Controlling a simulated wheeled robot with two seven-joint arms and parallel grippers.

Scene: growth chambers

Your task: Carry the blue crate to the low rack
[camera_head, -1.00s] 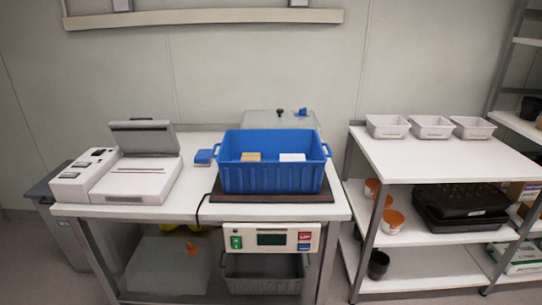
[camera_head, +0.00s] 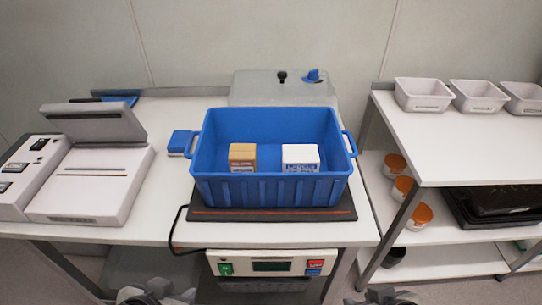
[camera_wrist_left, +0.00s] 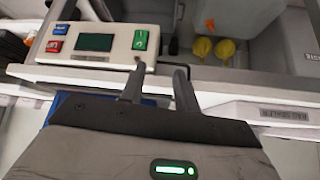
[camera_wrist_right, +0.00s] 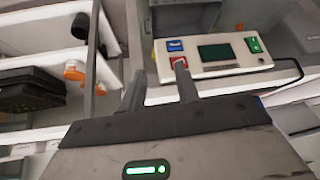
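The blue crate (camera_head: 272,190) stands upright on a dark scale plate (camera_head: 215,213) on the white bench. It holds a brown box (camera_head: 242,157) and a white box (camera_head: 300,157). Its handles stick out at the left and right ends. The low rack (camera_head: 440,150) stands to the right of the bench. My left gripper (camera_wrist_left: 155,80) is open and empty in front of the bench, low below the crate. My right gripper (camera_wrist_right: 160,75) is also open and empty there, towards the rack side. Both show only at the bottom edge of the head view, apart from the crate.
Several grey tubs (camera_head: 425,95) line the rack's top, with bare shelf in front of them. A printer-like device (camera_head: 90,180) stands left on the bench. A scale control panel (camera_head: 272,264) hangs at the bench front. A grey box (camera_head: 284,90) stands behind the crate.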

